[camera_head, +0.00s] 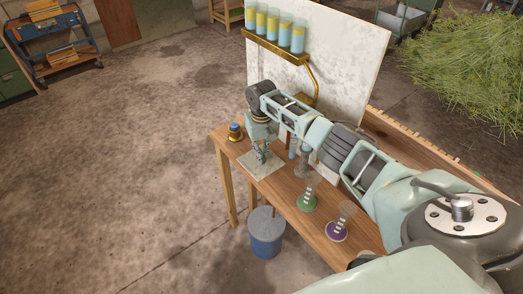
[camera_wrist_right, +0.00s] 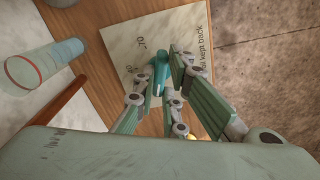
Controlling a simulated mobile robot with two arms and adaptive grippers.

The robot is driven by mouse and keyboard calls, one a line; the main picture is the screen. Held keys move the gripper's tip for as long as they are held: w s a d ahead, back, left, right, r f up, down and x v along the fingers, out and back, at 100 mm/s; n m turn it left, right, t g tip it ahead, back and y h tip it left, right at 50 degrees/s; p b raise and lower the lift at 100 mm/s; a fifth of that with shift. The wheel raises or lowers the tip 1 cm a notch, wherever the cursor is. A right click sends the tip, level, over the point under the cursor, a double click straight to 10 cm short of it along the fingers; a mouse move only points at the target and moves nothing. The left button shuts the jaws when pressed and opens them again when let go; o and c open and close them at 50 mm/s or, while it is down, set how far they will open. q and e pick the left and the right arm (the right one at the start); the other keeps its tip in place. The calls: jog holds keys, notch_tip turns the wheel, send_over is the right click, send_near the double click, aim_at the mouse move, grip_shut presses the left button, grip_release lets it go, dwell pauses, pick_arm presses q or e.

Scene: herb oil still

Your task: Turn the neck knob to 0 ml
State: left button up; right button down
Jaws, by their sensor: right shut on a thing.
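My right gripper (camera_head: 262,157) reaches down over a pale marble plate (camera_head: 266,172) on the wooden bench. In the right wrist view its fingers (camera_wrist_right: 160,78) are closed around a small teal piece (camera_wrist_right: 159,68), which looks like the neck knob. The plate also shows in the wrist view (camera_wrist_right: 120,46), with a "70" mark and the words "kept back" printed on it. The fingers cover part of the knob and of the markings, so I cannot read its setting. My left gripper is not in view.
The wooden bench (camera_head: 284,190) also bears a blue-topped brass piece (camera_head: 235,131), a green-based holder (camera_head: 307,202) and a purple-based holder (camera_head: 337,231). A blue bucket (camera_head: 266,240) stands on the floor in front. Several blue-and-yellow jars (camera_head: 273,27) line a brass shelf behind.

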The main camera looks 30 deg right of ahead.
dwell(0.4)
jog(key=c, duration=1.8)
grip_release()
notch_tip(320, 180, up, 12)
